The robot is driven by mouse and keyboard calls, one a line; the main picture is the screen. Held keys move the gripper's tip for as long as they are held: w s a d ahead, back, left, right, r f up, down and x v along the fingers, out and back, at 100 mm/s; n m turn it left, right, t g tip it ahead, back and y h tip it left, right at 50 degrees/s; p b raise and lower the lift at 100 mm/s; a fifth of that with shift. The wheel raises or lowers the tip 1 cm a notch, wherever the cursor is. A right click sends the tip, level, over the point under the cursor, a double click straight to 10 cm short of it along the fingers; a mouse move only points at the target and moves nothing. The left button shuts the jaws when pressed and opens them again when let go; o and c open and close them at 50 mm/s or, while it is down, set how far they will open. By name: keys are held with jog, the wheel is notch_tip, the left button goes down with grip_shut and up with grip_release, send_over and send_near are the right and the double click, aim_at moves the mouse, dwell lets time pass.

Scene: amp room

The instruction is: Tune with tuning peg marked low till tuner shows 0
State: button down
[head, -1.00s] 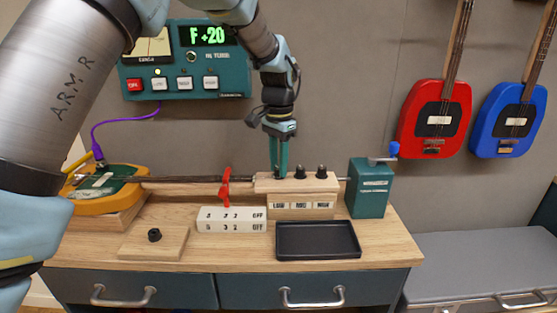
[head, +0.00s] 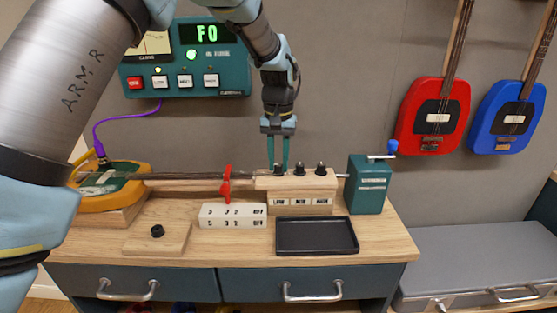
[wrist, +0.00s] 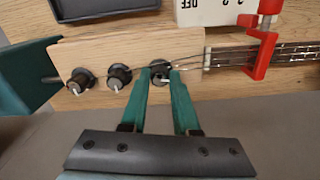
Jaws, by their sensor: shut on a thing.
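The tuner (head: 185,60) on the wall reads F 0 in green, and a green lamp is lit below the display. The wooden headstock (head: 297,181) on the bench carries a row of three black pegs. My gripper (head: 281,168) points down at the leftmost one, the low peg (head: 279,171), above the leftmost label. In the wrist view my gripper (wrist: 160,76) has its green fingers on both sides of the low peg (wrist: 160,66), shut on it. The other two pegs (head: 299,170) stand free to the right. The labels are too small to read surely.
A red clamp (head: 226,184) sits on the neck left of the headstock. A green crank box (head: 368,184) stands at right. A black tray (head: 316,236), a white marked block (head: 232,216) and a small wooden board (head: 157,240) lie in front. Two guitars hang at right.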

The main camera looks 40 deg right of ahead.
aim_at(278, 165)
dwell(0.5)
jog(key=c, duration=0.7)
grip_release()
jog(key=shift+o, duration=0.2)
jog(key=shift+r, duration=0.15)
notch_tip(278, 165, up, 11)
jog(key=b, duration=0.2)
jog(key=shift+f, duration=0.2)
jog(key=shift+a, duration=0.1)
jog(key=w+a+f+n, duration=0.2)
jog(key=w+a, duration=0.4)
jog(key=a, duration=0.6)
jog(key=w+a+f+n, duration=0.25)
jog(key=w+a, duration=0.35)
jog(key=a, duration=0.6)
jog(key=s+a+f+n, duration=0.2)
jog(key=s+a+f, duration=0.1)
jog(key=a, duration=0.9)
jog(key=s+a+f+n+t, duration=0.1)
jog(key=s+a, duration=0.4)
jog(key=a, duration=0.8)
notch_tip(278, 165, down, 3)
jog(key=shift+s+r+n+t, duration=0.2)
jog(key=shift+n+t, duration=0.1)
jog(key=shift+n, duration=0.35)
